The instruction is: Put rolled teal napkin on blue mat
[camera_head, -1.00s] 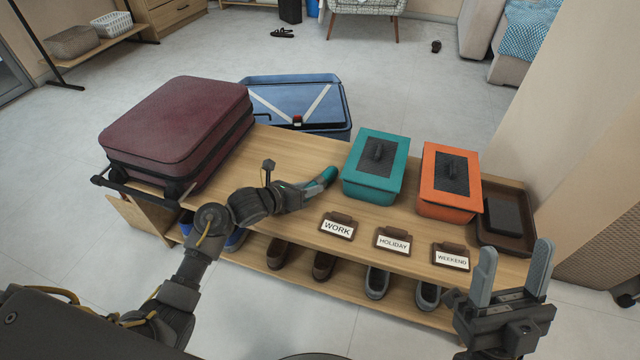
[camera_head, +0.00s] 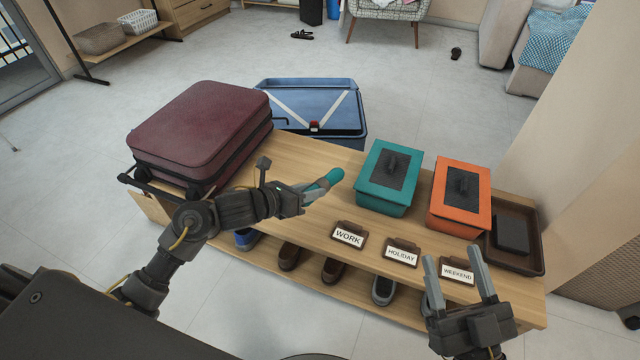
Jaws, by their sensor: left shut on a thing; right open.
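A rolled teal napkin (camera_head: 322,184) is in the jaws of my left gripper (camera_head: 318,188), over the wooden bench top (camera_head: 300,160), left of the teal lidded box. The jaws hide part of the roll, and I cannot tell how high it is above the wood. My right gripper (camera_head: 458,277) is open and empty, in front of the bench by the WEEKEND sign. I cannot make out a flat blue mat; a blue open case (camera_head: 312,95) with white straps is behind the bench.
A maroon suitcase (camera_head: 200,130) fills the bench's left end. A teal box (camera_head: 388,180), an orange box (camera_head: 460,197) and a brown tray (camera_head: 538,258) with a dark item stand on the right. Three signs (camera_head: 401,252) line the front edge. Shoes (camera_head: 333,270) are below.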

